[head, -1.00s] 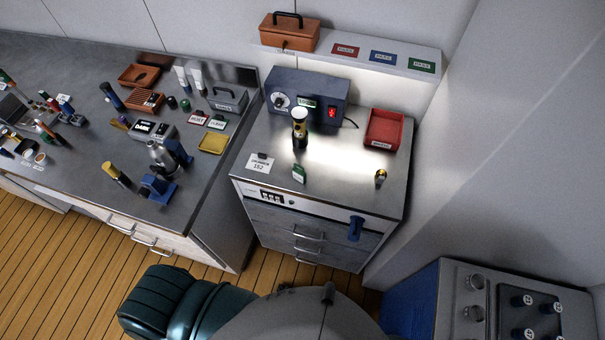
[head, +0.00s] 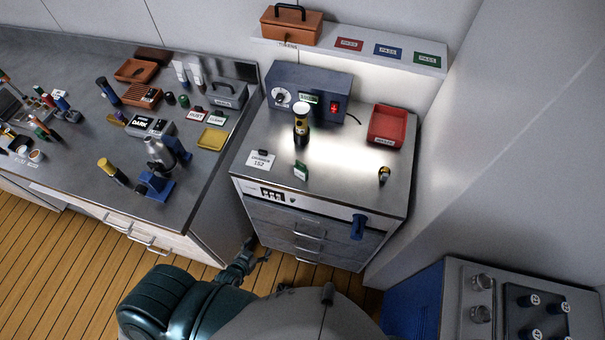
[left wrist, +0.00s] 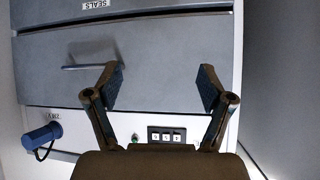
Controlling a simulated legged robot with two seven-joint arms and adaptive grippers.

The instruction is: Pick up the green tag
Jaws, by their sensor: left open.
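A small green tag (head: 301,170) stands on the metal top of the drawer cabinet (head: 335,190), near its front edge, in the head view. Two flat tags, one red-edged and one green-edged (head: 217,120), lie on the left bench. My left gripper (head: 257,254) is low in front of the cabinet, below and left of the green tag and apart from it. In the left wrist view my left gripper (left wrist: 160,88) is open and empty, facing the grey drawer fronts. The green tag is not clearly seen there. My right gripper is not in view.
A dark blue box (head: 308,92) stands behind.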

